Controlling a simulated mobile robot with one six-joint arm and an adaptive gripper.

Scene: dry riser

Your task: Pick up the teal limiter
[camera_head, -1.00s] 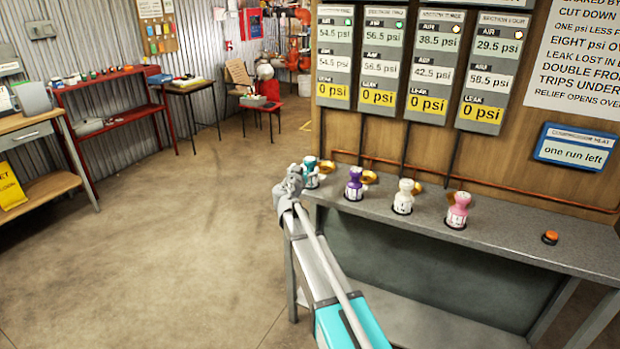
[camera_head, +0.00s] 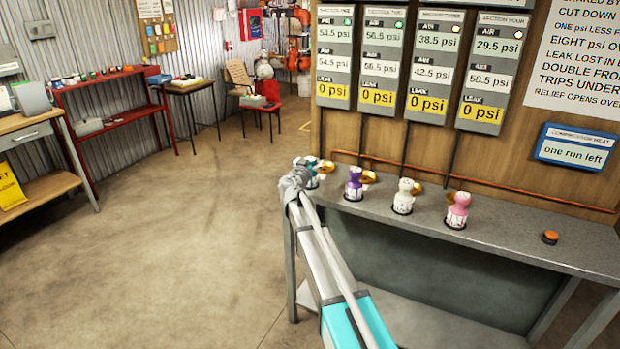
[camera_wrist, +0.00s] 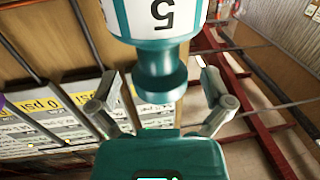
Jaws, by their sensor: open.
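The teal limiter (camera_head: 313,171) stands at the left end of the grey bench, partly hidden behind my gripper (camera_head: 298,176). In the wrist view the teal limiter (camera_wrist: 160,72) shows with its teal neck and flared end pointing at my palm and its white body marked 5 at the top. My gripper (camera_wrist: 160,95) is open there, with one finger on each side of the teal end. I see gaps between the fingers and the limiter, so it does not look gripped.
Purple (camera_head: 354,184), white (camera_head: 404,197) and pink (camera_head: 457,210) limiters stand in a row to the right on the bench (camera_head: 500,237). An orange button (camera_head: 550,237) is further right. Gauge panels (camera_head: 410,65) hang behind. The floor at left is clear.

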